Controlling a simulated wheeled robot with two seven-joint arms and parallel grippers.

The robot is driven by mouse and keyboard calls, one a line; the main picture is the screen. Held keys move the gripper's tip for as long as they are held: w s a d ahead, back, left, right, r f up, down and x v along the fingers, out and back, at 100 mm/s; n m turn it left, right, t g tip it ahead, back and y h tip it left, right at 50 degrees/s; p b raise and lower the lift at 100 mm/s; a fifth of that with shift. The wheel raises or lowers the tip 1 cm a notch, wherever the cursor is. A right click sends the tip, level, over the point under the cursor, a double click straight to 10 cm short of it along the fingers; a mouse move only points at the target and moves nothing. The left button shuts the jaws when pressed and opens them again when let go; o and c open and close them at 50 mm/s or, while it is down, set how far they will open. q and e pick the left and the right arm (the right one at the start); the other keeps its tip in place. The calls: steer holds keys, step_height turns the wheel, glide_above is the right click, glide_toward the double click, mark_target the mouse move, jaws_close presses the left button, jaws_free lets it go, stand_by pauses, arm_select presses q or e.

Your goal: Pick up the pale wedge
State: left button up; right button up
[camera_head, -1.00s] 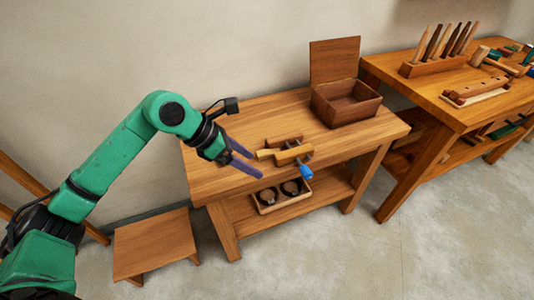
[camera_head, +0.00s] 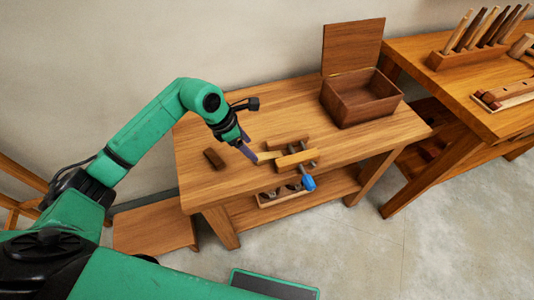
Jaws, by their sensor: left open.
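The pale wedge (camera_head: 266,157) is a small light-wood piece on the table top, just left of a wooden clamp (camera_head: 296,161) with a blue handle (camera_head: 309,184). I cannot tell whether wedge and clamp touch. My left gripper (camera_head: 252,156) is open, its purple finger pointing down at the wedge's left end. The fingers overlap in this view, and whether they touch the wedge is unclear. My right gripper is not in view.
The wooden table (camera_head: 240,187) also carries a small brown block (camera_head: 213,158) to the left and an open-lidded box (camera_head: 358,100) at the back right. A tray (camera_head: 284,196) sits on the lower shelf. A second bench (camera_head: 450,82) with tools stands at right.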

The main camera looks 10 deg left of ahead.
mark_target(259, 157)
arm_select(q)
steer(key=p+x, duration=0.1)
steer(key=x, duration=0.4)
steer(key=shift+d+f, duration=0.2)
steer(key=shift+f, duration=0.05)
steer(key=shift+d+f, duration=0.1)
steer(key=shift+f, duration=0.15)
steer(key=shift+w, duration=0.1)
steer(key=shift+c, duration=0.3)
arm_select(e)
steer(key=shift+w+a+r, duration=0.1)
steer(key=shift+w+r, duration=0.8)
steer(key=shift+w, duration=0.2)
arm_select(q)
steer(key=c, duration=1)
jaws_close()
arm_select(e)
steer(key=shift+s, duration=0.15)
